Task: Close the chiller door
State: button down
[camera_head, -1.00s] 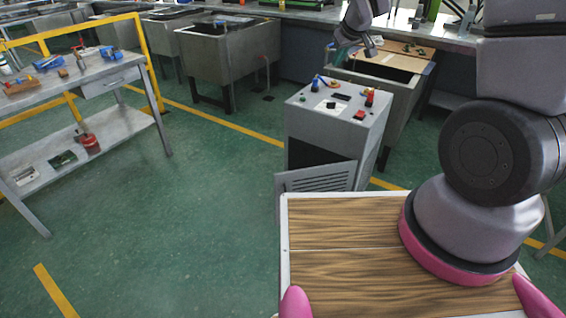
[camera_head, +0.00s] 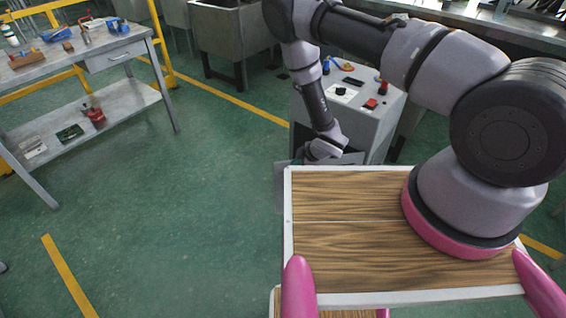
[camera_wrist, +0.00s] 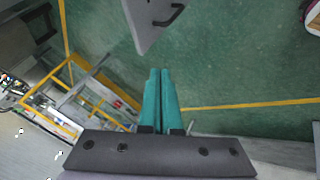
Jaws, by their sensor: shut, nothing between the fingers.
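The chiller is a grey cabinet (camera_head: 378,122) with knobs and a red button on its sloped top, standing behind my wooden-topped base in the head view. Its door (camera_head: 281,188) hangs open at the front left, mostly hidden by my base and arm. In the wrist view a grey panel with a dark handle, apparently the door (camera_wrist: 150,28), reaches in from the top edge. In the head view my gripper is largely hidden.
A metal workbench (camera_head: 110,102) with tools stands at the left, beside a yellow rail (camera_head: 160,45). A grey sink tank (camera_head: 232,35) stands behind. The green floor (camera_head: 190,220) left of the chiller is clear.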

jog(key=x, duration=0.4)
jog(key=w+x, duration=0.1)
jog(key=x, duration=0.6)
jog(key=shift+w+r, duration=0.1)
jog(key=shift+w, duration=0.35)
jog(key=shift+w+a, duration=0.15)
jog(key=shift+w, duration=0.45)
